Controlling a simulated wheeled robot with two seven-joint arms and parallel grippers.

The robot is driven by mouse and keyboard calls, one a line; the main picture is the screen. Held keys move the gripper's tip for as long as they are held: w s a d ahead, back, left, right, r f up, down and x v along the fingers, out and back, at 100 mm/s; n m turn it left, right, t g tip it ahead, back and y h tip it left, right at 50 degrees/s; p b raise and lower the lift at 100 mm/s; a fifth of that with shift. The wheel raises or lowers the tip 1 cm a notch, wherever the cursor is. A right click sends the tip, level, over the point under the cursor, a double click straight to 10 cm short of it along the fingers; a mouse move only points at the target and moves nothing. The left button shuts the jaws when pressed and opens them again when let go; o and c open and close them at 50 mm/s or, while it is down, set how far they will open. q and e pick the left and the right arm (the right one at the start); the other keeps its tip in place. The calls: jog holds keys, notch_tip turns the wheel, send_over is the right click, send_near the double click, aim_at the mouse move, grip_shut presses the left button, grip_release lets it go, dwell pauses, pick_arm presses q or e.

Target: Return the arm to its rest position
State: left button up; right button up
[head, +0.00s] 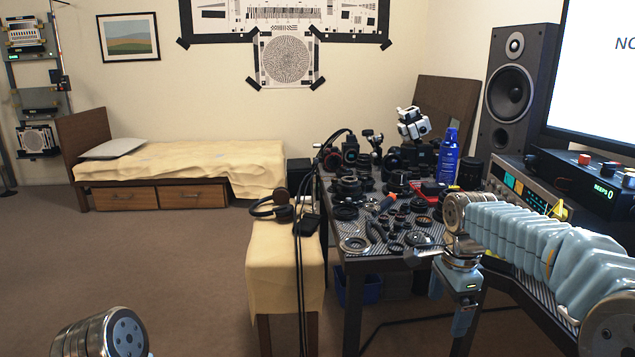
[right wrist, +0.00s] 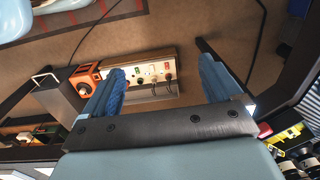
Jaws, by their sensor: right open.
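My right arm comes in from the right in the head view, over the front right corner of the table. My right gripper (head: 450,302) hangs downward beside the table's front edge, below the tabletop level. The dark table (head: 350,275) carries lens parts, several black lenses, pliers and a blue spray can (head: 447,157). Only a metal joint of my left arm shows at the bottom left; its gripper is out of view.
A cloth-covered bench (head: 285,265) with headphones (head: 272,207) stands left of the table, with cables hanging down. A speaker (head: 517,90) and electronics stand at right. The carpet at left is clear.

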jog(key=s+a+f+n+y, duration=0.1)
jog(key=a+f+n, duration=0.3)
jog(key=f, duration=0.9)
jog(key=s+a+f+n+y, duration=0.1)
jog(key=s+a+f+n, duration=0.2)
jog(key=f, duration=1)
jog(key=s+a+f+n+y, duration=0.1)
jog(key=s+a+f+n, duration=0.3)
jog(key=s+f, duration=0.3)
jog(key=s+a+f+n+y, duration=0.1)
jog(key=s+a+f+n, duration=0.2)
jog(key=s+f, duration=0.5)
jog(key=s+n, duration=0.1)
jog(key=s, duration=0.1)
jog(key=shift+s+a, duration=0.4)
